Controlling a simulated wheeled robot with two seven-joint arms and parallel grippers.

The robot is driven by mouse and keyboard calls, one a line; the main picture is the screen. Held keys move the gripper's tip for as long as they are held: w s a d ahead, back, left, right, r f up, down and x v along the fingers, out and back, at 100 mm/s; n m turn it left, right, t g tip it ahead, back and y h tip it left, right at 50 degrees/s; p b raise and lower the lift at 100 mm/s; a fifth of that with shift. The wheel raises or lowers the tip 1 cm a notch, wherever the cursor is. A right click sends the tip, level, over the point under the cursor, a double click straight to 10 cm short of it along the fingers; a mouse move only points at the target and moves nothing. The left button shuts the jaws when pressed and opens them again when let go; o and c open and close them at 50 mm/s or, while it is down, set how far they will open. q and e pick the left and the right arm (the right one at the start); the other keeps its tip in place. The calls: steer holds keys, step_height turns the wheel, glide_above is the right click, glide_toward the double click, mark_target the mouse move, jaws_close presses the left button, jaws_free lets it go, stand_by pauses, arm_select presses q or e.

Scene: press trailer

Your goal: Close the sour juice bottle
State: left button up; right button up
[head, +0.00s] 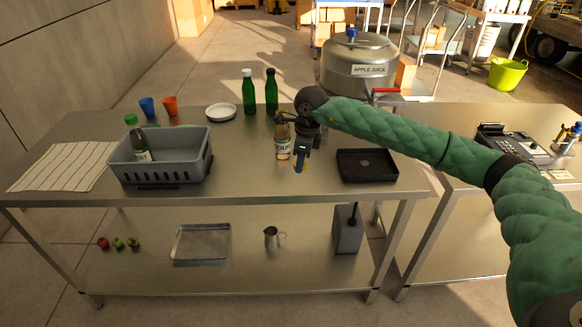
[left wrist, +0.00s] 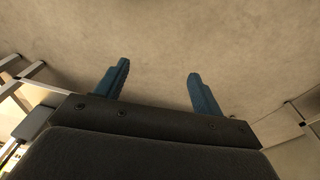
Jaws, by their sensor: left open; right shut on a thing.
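A small bottle of amber juice (head: 282,143) with a white label stands on the steel table, left of the black tray. The label is partly hidden, so I read only part of its word. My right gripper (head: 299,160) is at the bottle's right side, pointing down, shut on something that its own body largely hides. Whether the bottle's top has a cap is hard to tell. My left gripper (left wrist: 158,90) is open and empty above bare floor in the left wrist view; it does not show in the head view.
A grey crate (head: 187,170) with a bottle (head: 142,150) inside stands left. Green bottles (head: 249,92), a white plate (head: 221,111), cups (head: 170,105) and an apple juice vat (head: 360,70) are behind. A black tray (head: 366,178) lies right. The table's front middle is clear.

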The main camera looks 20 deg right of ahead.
arm_select(q)
step_height(320, 180, up, 9)
steer(key=b, duration=0.1)
steer(key=shift+w+d+r+b, duration=0.15)
steer(key=shift+w+d+b, duration=0.15)
steer(key=shift+w+b, duration=0.15)
arm_select(e)
steer(key=s+d+r, duration=0.2)
steer(key=s+r, duration=0.1)
steer(key=s, duration=0.2)
steer(key=shift+d+r, duration=0.15)
steer(key=shift+r, duration=0.05)
